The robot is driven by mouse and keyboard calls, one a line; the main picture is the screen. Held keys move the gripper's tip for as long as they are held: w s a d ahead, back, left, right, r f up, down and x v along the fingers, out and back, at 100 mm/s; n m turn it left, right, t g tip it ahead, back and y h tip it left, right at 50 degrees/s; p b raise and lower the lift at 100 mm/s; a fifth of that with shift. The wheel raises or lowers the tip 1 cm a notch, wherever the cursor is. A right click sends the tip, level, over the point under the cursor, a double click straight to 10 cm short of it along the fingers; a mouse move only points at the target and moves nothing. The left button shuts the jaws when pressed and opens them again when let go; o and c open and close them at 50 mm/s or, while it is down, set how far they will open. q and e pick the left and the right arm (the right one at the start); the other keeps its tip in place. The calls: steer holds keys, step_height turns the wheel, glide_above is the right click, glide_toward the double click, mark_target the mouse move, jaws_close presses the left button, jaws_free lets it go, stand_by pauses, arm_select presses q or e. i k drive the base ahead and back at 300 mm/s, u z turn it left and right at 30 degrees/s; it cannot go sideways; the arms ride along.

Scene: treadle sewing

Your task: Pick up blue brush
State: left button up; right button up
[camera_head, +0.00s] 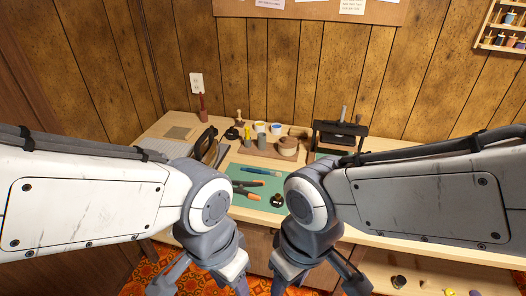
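A blue brush (262,171) lies flat on a green mat (280,187) on the workbench, near the mat's far edge. It is small in the view, and its bristles cannot be made out clearly. My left gripper (238,284) and my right gripper (276,286) point down at the bottom of the view, in front of the bench's near edge. Both are well apart from the brush. Their fingers are small and partly cut off by the frame, so whether they are open or shut does not show.
An orange-and-black tool (249,185) lies on the mat just nearer than the brush. A small black round item (276,201) is on the mat's near part. Pots, cups and a brown roll (288,146) stand behind the mat. A black press (338,136) stands back right.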

mark_target(278, 174)
steer(key=u, duration=0.4)
steer(key=i, duration=1.2)
steer(key=u, duration=0.35)
